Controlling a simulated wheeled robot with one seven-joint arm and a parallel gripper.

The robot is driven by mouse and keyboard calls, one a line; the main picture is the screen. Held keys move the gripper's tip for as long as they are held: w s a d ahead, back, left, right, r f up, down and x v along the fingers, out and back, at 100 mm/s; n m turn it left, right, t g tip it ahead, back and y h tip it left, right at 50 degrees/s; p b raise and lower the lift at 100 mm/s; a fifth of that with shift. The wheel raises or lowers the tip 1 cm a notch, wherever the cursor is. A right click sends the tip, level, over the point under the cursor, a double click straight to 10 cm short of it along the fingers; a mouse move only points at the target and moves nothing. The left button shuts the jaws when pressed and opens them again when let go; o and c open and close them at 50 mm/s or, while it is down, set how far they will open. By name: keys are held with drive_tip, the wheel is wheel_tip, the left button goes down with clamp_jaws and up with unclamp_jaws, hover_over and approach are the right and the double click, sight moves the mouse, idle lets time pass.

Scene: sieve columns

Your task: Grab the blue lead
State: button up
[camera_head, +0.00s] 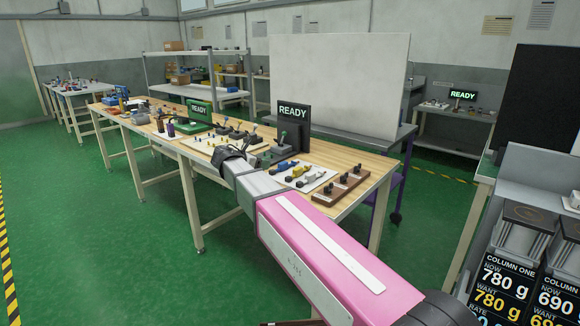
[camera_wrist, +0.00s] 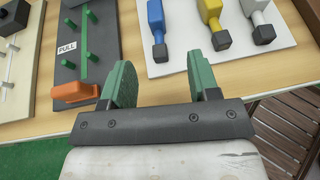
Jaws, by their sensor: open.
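The blue lead (camera_wrist: 155,22) lies on a white board (camera_wrist: 180,65) on the wooden bench, with its black end (camera_wrist: 160,53) towards me. A yellow lead (camera_wrist: 209,12) and a whitish-grey lead (camera_wrist: 260,18) lie to its right on the same board. My gripper (camera_wrist: 158,64) is open, with green fingers spread wide. In the wrist view the blue lead's black end appears between the fingers, but they do not grip it. In the head view the board (camera_head: 318,178) is to the right of my gripper, and the leads there look small.
In the head view, a brown rack (camera_head: 342,188) lies right of the leads. A READY screen (camera_head: 293,120) stands behind them.

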sight(279, 165)
drive_tip(key=shift+w+d, duration=0.15)
drive_tip(key=shift+w, duration=0.15)
drive_tip(key=x, duration=0.4)
drive_tip(key=shift+w+d, duration=0.1)
drive_tip(key=shift+x, duration=3)
drive_tip(key=shift+w+f, duration=0.1)
drive_tip(key=shift+f, duration=0.1)
drive_tip(key=c, duration=1)
